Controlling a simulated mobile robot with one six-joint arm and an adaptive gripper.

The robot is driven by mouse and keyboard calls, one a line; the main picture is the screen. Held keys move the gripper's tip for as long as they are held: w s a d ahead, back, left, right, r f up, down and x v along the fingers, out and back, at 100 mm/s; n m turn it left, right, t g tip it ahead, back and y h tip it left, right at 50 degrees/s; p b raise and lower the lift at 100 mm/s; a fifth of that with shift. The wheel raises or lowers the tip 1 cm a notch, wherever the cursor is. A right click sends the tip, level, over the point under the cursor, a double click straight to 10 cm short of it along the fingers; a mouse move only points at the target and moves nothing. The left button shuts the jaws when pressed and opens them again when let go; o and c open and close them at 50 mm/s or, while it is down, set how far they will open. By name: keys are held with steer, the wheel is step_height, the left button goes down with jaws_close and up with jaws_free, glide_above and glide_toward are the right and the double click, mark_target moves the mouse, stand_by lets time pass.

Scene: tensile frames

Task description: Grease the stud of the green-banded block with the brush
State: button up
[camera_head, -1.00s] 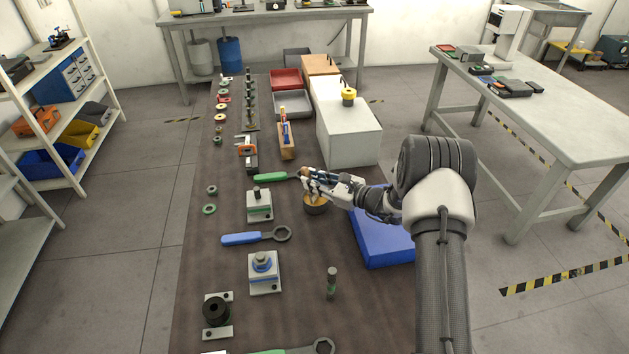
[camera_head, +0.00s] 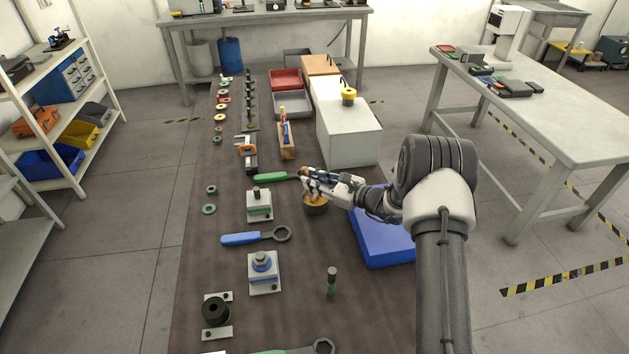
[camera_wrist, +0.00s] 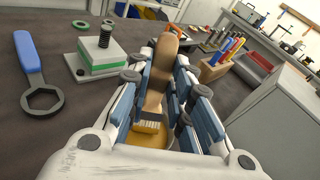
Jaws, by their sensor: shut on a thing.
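My gripper (camera_head: 310,184) is shut on the brush, whose wooden handle (camera_wrist: 160,75) stands up between the fingers in the wrist view. The brush's pale bristles (camera_wrist: 149,126) point down at the round pot of yellow-brown grease (camera_head: 315,205). I cannot tell whether the bristles touch the grease. The green-banded block (camera_head: 259,206) is a light block with a green band and an upright dark stud (camera_head: 256,192). It stands on the table to the left of the pot. The block also shows at the upper left of the wrist view (camera_wrist: 101,54).
A blue-handled ring wrench (camera_head: 255,238) and a blue-banded block (camera_head: 264,276) lie nearer the camera. A green-handled tool (camera_head: 272,177) lies behind the green-banded block. A blue slab (camera_head: 382,242) is under my arm, and a large white box (camera_head: 348,135) stands behind the pot.

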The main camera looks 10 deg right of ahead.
stand_by(0.6)
step_height(320, 180, up, 7)
steer(key=p, duration=0.3)
steer(key=shift+p, duration=0.3)
